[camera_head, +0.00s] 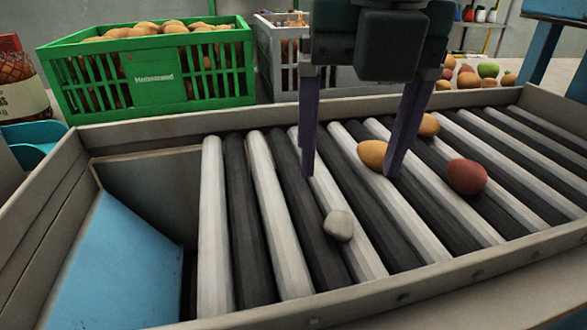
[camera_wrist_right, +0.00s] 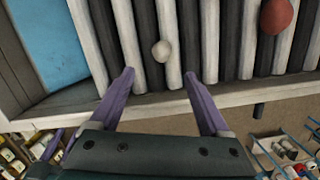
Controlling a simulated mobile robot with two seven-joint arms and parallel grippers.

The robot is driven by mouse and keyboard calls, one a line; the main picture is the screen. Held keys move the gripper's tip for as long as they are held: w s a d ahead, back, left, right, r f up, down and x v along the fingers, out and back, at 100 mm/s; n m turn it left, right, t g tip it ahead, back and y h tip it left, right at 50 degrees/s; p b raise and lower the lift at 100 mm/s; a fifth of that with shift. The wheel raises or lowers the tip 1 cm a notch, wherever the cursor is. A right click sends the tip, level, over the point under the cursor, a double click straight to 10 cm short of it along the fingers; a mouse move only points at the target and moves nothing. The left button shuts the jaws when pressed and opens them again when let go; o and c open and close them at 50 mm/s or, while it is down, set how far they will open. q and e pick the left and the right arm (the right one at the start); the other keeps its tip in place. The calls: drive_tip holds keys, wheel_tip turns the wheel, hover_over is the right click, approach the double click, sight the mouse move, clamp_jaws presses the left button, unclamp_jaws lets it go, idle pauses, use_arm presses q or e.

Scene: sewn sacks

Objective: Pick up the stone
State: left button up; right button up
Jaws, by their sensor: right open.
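The stone (camera_head: 338,225) is a small light grey lump lying on the rollers near the front side of the roller table. In the right wrist view the stone (camera_wrist_right: 161,50) lies ahead of the fingertips, between their lines. My right gripper (camera_head: 348,175) is open and empty, its two purple fingers pointing down above the rollers, behind the stone in the head view. It also shows in the right wrist view (camera_wrist_right: 158,76). The stone is apart from both fingers. My left gripper is not in view.
Yellow-brown potatoes (camera_head: 372,154) and a red one (camera_head: 467,176) lie on the rollers to the right. The table's raised rim (camera_head: 400,296) runs along the front. A blue chute (camera_head: 110,265) is at left. A green crate of potatoes (camera_head: 150,75) stands behind.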

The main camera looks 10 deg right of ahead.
sight(340, 217)
drive_tip(key=f, duration=0.3)
drive_tip(key=w+f+b, duration=0.1)
drive_tip(key=f, duration=0.5)
drive_tip(key=shift+w+d+f, duration=0.25)
drive_tip(key=shift+w+f, duration=0.05)
drive_tip(key=shift+w, duration=0.1)
clamp_jaws()
